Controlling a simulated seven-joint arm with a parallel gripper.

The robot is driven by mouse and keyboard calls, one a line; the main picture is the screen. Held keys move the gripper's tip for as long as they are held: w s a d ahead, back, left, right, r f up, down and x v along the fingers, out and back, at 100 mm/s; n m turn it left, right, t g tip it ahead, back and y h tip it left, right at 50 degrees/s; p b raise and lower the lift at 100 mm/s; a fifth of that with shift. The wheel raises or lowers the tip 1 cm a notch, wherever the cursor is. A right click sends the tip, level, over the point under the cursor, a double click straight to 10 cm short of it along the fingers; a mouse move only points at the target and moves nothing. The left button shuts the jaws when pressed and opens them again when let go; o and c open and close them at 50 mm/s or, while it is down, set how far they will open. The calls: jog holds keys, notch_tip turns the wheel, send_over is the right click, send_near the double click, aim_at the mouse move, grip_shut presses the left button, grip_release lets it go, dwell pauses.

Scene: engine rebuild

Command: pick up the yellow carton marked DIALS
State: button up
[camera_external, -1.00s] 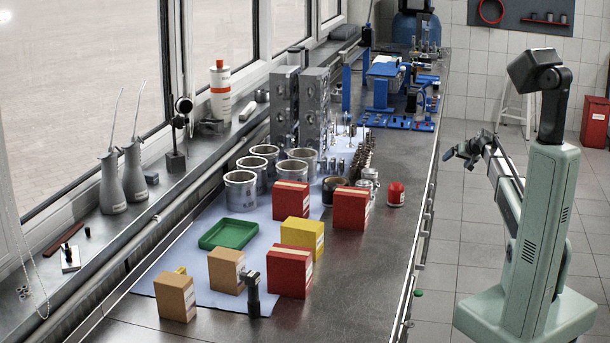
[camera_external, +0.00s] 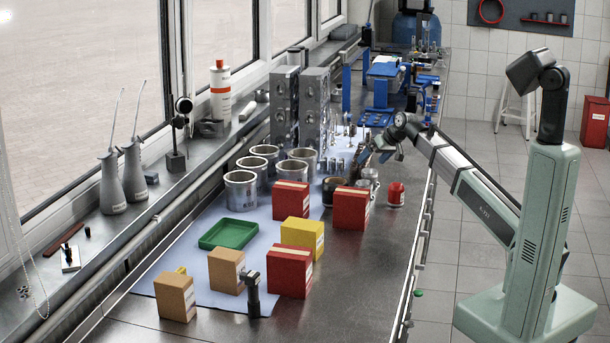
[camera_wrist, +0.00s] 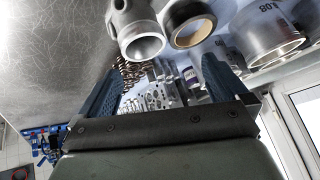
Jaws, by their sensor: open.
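A yellow carton (camera_external: 302,234) stands on the blue mat in the external view, its label too small to read. A red carton stands directly in front of it and another red carton behind it to the right. A bit of another yellow thing (camera_external: 181,270) shows behind a tan box. My gripper (camera_external: 372,152) is over the far part of the bench, behind the yellow carton and to its right. In the wrist view my gripper (camera_wrist: 160,90) is open, with nothing between its two blue fingers. The yellow carton does not show in the wrist view.
Red cartons (camera_external: 292,199) (camera_external: 351,208) (camera_external: 290,271), tan boxes (camera_external: 226,271) (camera_external: 176,297) and a green tray (camera_external: 229,234) surround the yellow carton. Metal cylinders (camera_external: 240,190) and engine parts crowd the area below and beyond my gripper. The bench's right front is clear.

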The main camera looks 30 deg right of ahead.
jog(key=s+a+r+n+g, duration=0.1)
jog(key=s+a, duration=0.2)
jog(key=a, duration=0.4)
jog(key=s+a+r+n, duration=0.1)
jog(key=s+a, duration=0.1)
jog(key=a, duration=0.6)
jog(key=n+g, duration=0.2)
jog(key=n, duration=0.3)
send_near(304, 224)
jog(key=shift+d+r, duration=0.25)
jog(key=shift+d, duration=0.05)
jog(key=shift+a+f+g, duration=0.2)
jog(key=shift+f+g, duration=0.1)
jog(key=shift+f, duration=0.15)
jog(key=x, duration=0.7)
jog(key=shift+w+f, duration=0.15)
jog(key=shift+w, duration=0.05)
jog(key=shift+a+x, duration=0.2)
jog(key=shift+x, duration=2.3)
jog(key=shift+w+f, duration=0.1)
jog(key=shift+w, duration=0.1)
jog(key=shift+f, duration=0.25)
